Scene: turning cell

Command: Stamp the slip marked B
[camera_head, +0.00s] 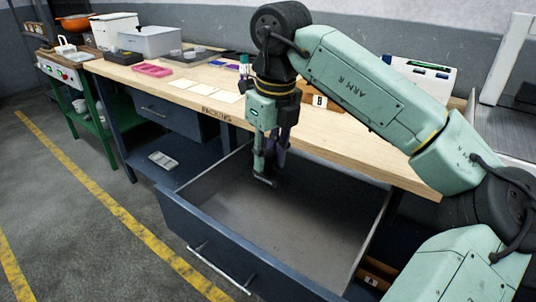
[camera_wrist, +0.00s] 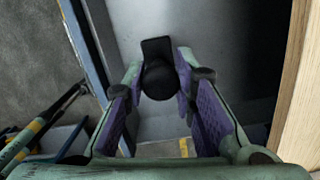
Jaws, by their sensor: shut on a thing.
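My gripper (camera_head: 268,165) hangs low over the open drawer, below the level of the bench top. In the wrist view its purple-padded fingers (camera_wrist: 170,105) are shut on a black thing with a round knob (camera_wrist: 158,80) and a squarish end. It looks like a stamp, but I cannot tell for sure. Pale slips lie in a row on the bench: a left slip (camera_head: 183,83), a middle slip (camera_head: 203,90) and a right slip (camera_head: 225,97). Their marks are too small to read. A block marked B (camera_head: 319,101) stands on the bench, right of my gripper.
The drawer (camera_head: 205,240) is pulled far out, its floor otherwise bare where visible. The wooden bench top (camera_head: 340,140) edges close behind my gripper. A pink tray (camera_head: 152,70), a grey bin (camera_head: 152,41) and a white device (camera_head: 425,75) stand on the bench.

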